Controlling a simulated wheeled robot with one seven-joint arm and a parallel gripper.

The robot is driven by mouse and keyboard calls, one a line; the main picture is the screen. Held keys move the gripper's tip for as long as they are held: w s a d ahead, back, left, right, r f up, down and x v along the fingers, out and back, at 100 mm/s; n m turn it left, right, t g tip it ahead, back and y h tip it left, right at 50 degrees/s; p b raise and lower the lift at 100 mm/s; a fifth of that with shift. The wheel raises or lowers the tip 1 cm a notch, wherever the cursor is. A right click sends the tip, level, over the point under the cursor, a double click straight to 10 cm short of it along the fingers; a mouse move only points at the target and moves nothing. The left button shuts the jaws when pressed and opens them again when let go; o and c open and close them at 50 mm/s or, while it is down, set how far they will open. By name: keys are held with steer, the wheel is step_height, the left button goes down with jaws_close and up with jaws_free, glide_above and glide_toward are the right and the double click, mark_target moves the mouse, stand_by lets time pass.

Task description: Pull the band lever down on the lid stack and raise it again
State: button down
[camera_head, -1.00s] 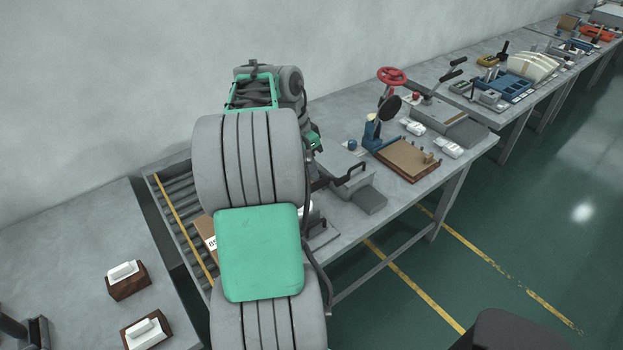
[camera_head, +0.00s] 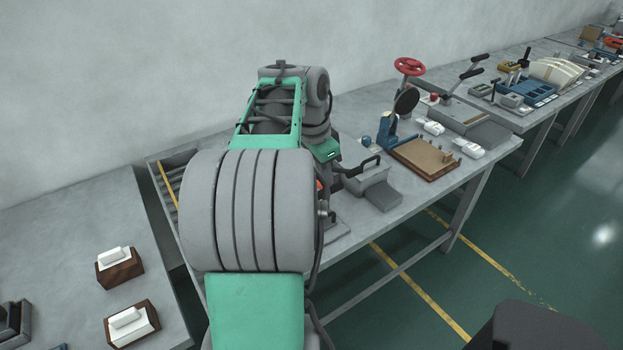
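My own grey and green arm fills the middle of the view and hides the part of the bench behind it. My gripper is not visible. I cannot make out the lid stack or its band lever; the arm may cover them. A black-handled lever (camera_head: 361,167) stands at a grey block (camera_head: 381,195) just right of my arm, but I cannot tell that it is the band lever.
The grey workbench (camera_head: 445,183) holds a red handwheel (camera_head: 409,66), a blue stand with a black disc (camera_head: 406,101) and a brown board (camera_head: 426,158). Two wooden blocks with white tops (camera_head: 119,267) (camera_head: 132,324) sit on the left table (camera_head: 60,230). A roller conveyor (camera_head: 166,180) lies between.

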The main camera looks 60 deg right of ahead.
mark_target(327, 194)
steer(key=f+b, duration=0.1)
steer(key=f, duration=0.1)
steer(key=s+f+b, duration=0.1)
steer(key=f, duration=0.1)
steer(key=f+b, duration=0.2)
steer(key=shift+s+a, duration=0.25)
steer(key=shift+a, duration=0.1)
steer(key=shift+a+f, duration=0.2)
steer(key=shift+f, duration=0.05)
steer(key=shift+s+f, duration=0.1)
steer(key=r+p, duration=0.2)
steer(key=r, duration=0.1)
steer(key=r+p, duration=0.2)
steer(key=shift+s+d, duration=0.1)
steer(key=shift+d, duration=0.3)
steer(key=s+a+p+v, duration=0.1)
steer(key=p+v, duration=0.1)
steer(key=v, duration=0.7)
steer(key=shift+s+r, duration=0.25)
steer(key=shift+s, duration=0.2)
